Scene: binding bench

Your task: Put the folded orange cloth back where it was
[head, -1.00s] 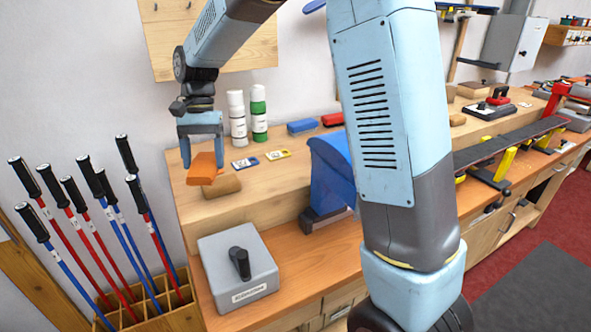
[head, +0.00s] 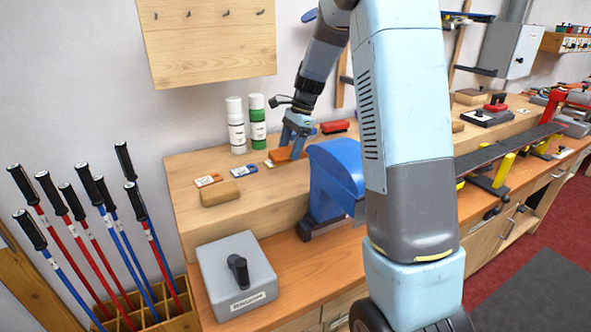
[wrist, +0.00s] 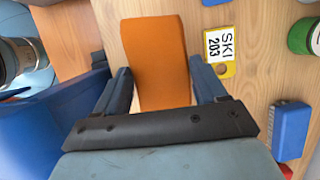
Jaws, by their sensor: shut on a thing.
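The folded orange cloth (head: 285,155) is held in my gripper (head: 292,145), low over the raised wooden shelf (head: 185,205), just left of and behind the blue machine (head: 335,172). In the wrist view the cloth (wrist: 155,55) lies between the two fingers of my gripper (wrist: 160,72), which are shut on its sides. Its far end sticks out past the fingertips. I cannot tell whether its underside touches the shelf.
A yellow SKI 203 tag (wrist: 220,45) lies right beside the cloth. A white bottle (head: 236,128) and green bottle (head: 258,125) stand behind. A blue block (wrist: 290,130), red brush (head: 335,126), tan block (head: 220,192) and other tags (head: 243,170) are nearby.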

